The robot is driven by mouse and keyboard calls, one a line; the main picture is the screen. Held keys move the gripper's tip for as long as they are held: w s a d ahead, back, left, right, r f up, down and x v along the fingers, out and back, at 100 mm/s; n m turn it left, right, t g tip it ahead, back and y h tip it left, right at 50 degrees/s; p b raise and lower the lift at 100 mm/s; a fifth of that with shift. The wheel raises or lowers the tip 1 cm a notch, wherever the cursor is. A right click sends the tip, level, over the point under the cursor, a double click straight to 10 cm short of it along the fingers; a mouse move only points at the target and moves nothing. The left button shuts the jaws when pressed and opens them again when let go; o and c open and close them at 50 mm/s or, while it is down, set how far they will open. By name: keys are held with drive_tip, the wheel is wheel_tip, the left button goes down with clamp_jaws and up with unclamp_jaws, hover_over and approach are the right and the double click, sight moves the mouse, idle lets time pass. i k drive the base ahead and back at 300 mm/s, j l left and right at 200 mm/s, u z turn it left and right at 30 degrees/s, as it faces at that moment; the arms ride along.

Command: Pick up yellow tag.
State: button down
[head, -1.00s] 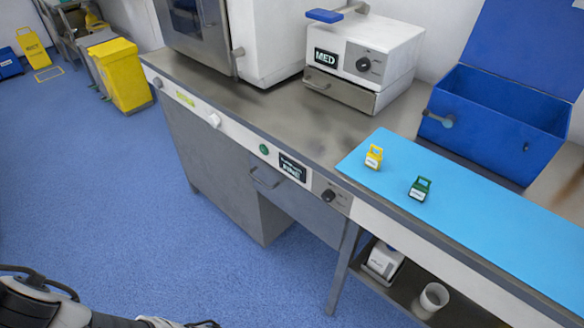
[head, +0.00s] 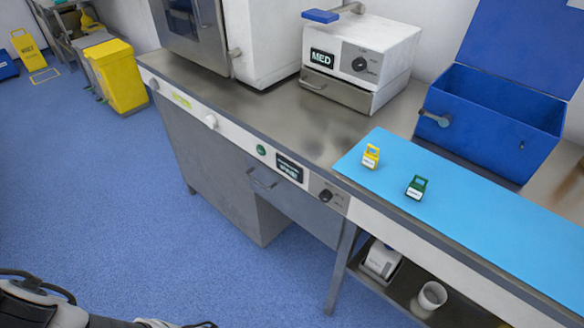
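The yellow tag (head: 371,156) stands upright near the left end of a light blue mat (head: 480,215) on the metal counter. It is a small block with a handle loop on top and a white label on its front. A similar green tag (head: 416,187) stands to its right and a little nearer. The two tags are apart. Part of my arm shows at the bottom left, over the floor and well away from the tags. My gripper's fingers are not in view.
A white MED box (head: 375,50) with a blue-handled lever stands behind the mat. An open blue bin (head: 500,110) stands at the back right. The metal counter (head: 290,120) left of the mat is clear. A white cup (head: 431,297) sits on the lower shelf. Blue floor (head: 120,190) lies open in front.

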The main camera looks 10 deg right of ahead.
sight(370, 161)
drive_tip(key=z, duration=1.05)
drive_tip(key=k+j+u, duration=0.1)
drive_tip(key=j, duration=0.4)
drive_tip(key=j+u, duration=0.15)
drive_tip(key=j, duration=0.4)
drive_tip(key=l+u, duration=0.15)
drive_tip(key=u, duration=0.2)
drive_tip(key=i+l+u, duration=0.1)
drive_tip(key=u, duration=0.2)
